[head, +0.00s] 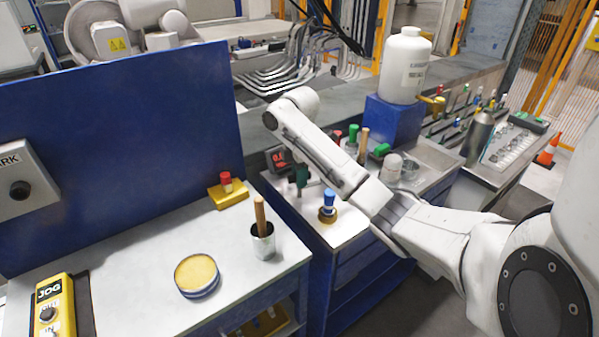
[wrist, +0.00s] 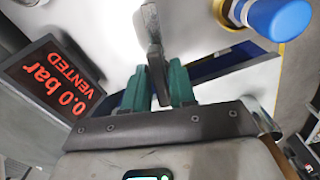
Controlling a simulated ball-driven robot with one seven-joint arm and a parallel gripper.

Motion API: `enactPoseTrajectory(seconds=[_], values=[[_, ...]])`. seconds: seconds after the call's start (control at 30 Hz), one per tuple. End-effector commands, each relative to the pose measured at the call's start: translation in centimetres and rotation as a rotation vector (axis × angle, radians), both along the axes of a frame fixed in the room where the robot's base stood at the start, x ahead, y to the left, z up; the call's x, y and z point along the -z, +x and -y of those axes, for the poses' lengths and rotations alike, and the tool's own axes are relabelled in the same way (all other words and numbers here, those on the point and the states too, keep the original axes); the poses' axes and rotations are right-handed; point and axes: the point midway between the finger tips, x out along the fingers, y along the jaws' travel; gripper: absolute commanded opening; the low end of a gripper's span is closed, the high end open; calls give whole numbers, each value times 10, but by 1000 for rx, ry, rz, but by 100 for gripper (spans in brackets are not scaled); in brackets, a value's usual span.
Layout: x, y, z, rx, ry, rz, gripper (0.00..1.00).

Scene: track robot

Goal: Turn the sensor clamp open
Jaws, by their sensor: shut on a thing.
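My gripper (wrist: 160,92) has green fingers, and they are shut on a flat grey metal lever (wrist: 152,35). I take this lever to be part of the sensor clamp. It runs upward from between the fingers in the wrist view, over a pale surface. In the head view the gripper (head: 302,176) is low behind my forearm, above the middle bench. The lever and most of the clamp are hard to make out there. A display (wrist: 52,78) left of the fingers reads 0.0 bar, VENTED.
A blue-capped fitting (wrist: 278,14) is close to the gripper; the head view shows it (head: 328,201) on a brass base. A green-capped part (head: 352,135), wooden handle (head: 363,145) and blue block (head: 393,118) stand behind my forearm. A blue panel (head: 120,150) rises at left.

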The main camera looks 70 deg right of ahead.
Motion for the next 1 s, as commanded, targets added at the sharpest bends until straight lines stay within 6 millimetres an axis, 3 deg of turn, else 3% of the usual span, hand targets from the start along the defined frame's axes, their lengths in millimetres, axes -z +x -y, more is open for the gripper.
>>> enactPoseTrajectory(seconds=[0.4, 1.0], values=[[-1, 0, 0, -230, 1, 2, 0], [-1, 0, 0, -277, 0, 2, 0]])
